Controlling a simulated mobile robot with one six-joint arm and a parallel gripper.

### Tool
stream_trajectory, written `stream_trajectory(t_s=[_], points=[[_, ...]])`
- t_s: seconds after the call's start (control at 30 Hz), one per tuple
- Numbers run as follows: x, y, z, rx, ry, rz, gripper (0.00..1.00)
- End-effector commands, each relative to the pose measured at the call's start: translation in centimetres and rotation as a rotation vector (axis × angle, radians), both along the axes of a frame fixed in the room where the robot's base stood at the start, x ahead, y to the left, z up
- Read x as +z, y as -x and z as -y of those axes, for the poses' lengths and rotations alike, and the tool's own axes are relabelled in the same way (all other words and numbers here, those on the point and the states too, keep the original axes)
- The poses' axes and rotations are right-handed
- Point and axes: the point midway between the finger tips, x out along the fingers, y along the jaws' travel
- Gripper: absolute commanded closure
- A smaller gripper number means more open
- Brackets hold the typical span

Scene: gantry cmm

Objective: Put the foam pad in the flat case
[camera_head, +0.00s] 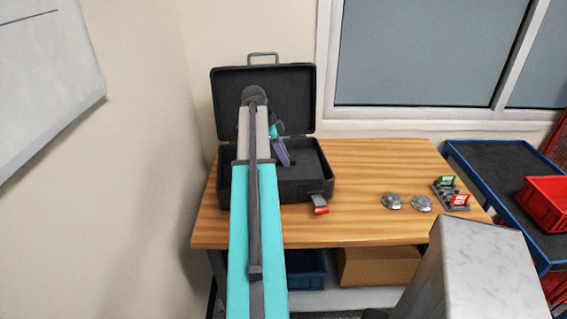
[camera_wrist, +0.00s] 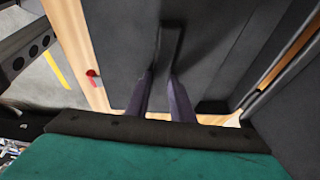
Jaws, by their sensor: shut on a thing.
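The flat case (camera_head: 322,185) is black and lies open on the wooden table, its lid (camera_head: 295,90) raised at the back. My gripper (camera_head: 286,160) is over the case's interior, partly hidden by my arm. In the wrist view, my gripper's purple fingers (camera_wrist: 160,76) are shut on a thin dark piece, seen nearly edge-on, which appears to be the foam pad (camera_wrist: 169,42). Dark case surfaces (camera_wrist: 118,40) lie around and beyond it. I cannot tell whether the pad touches the case floor. The pad does not show clearly in the head view.
Two metal domes (camera_head: 391,201) and a small rack with green and red tags (camera_head: 450,193) stand on the table (camera_head: 365,228) to the right. A blue cart (camera_head: 500,165) with a red bin (camera_head: 548,200) is farther right.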

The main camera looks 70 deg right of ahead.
Motion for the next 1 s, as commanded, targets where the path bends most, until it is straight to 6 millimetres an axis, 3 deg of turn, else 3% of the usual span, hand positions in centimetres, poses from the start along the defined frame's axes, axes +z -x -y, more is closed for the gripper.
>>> stream_trajectory(t_s=[0.03,0.2,0.57,0.6,0.67,1.0], points=[[-1.1,-0.1,-0.3,-0.002,-0.008,0.007,1.0],[-2.8,0.0,-0.4,-0.006,-0.012,0.005,1.0],[-3.7,0.3,-0.6,-0.013,-0.018,0.003,1.0],[-3.7,0.4,-0.6,-0.013,-0.018,0.003,0.72],[-3.8,0.4,-0.7,-0.013,-0.018,0.003,0.62],[-3.7,0.5,-0.7,-0.012,-0.019,0.002,0.62]])
